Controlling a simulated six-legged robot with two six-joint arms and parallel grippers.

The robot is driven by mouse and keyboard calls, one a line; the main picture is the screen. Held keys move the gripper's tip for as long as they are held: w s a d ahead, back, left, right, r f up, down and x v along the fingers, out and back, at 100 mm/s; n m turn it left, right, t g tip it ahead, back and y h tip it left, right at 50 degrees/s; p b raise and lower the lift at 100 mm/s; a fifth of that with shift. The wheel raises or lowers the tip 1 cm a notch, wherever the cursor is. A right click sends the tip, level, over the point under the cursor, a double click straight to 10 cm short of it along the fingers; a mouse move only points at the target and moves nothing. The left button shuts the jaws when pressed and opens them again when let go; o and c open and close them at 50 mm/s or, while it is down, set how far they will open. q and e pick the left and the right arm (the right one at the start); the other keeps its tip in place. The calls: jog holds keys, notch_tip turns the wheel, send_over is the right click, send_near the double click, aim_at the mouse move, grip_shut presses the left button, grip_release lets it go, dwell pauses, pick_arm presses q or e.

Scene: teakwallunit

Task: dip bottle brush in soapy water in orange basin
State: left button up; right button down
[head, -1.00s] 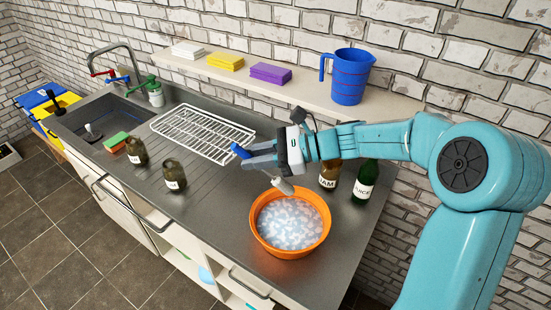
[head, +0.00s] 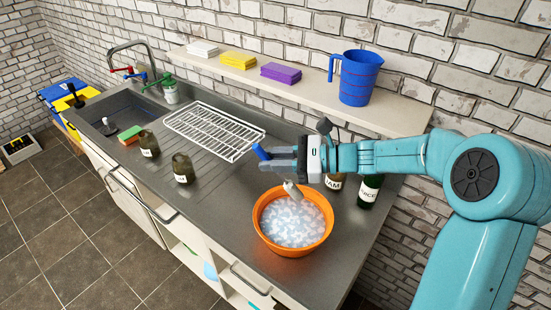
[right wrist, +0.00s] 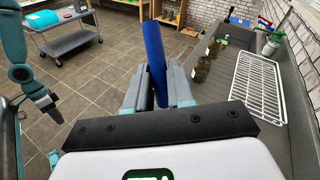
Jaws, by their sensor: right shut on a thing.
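My right gripper (head: 284,158) is shut on the blue handle of the bottle brush (head: 261,153). In the right wrist view the blue handle (right wrist: 155,50) stands up between the fingers (right wrist: 152,88). The pale brush head (head: 293,189) hangs down at the back of the orange basin (head: 262,232), near its rim. I cannot tell whether it touches the water. The basin holds soapy water (head: 292,222) with whitish foam and stands on the grey counter. My left gripper is not in the head view.
Two dark jars, BEAM-like and JUICE-labelled (head: 368,191), stand behind the basin. Two more jars (head: 183,168), a wire rack (head: 213,130) and a sponge (head: 130,135) are to the left. A shelf above holds a blue jug (head: 357,78).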

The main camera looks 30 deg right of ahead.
notch_tip(320, 180, down, 10)
jog(key=b, duration=0.7)
jog(key=shift+s+d+r, duration=0.1)
dwell(1.0)
notch_tip(320, 180, up, 8)
jog(key=p, duration=0.6)
jog(key=shift+r, duration=0.2)
dwell(2.2)
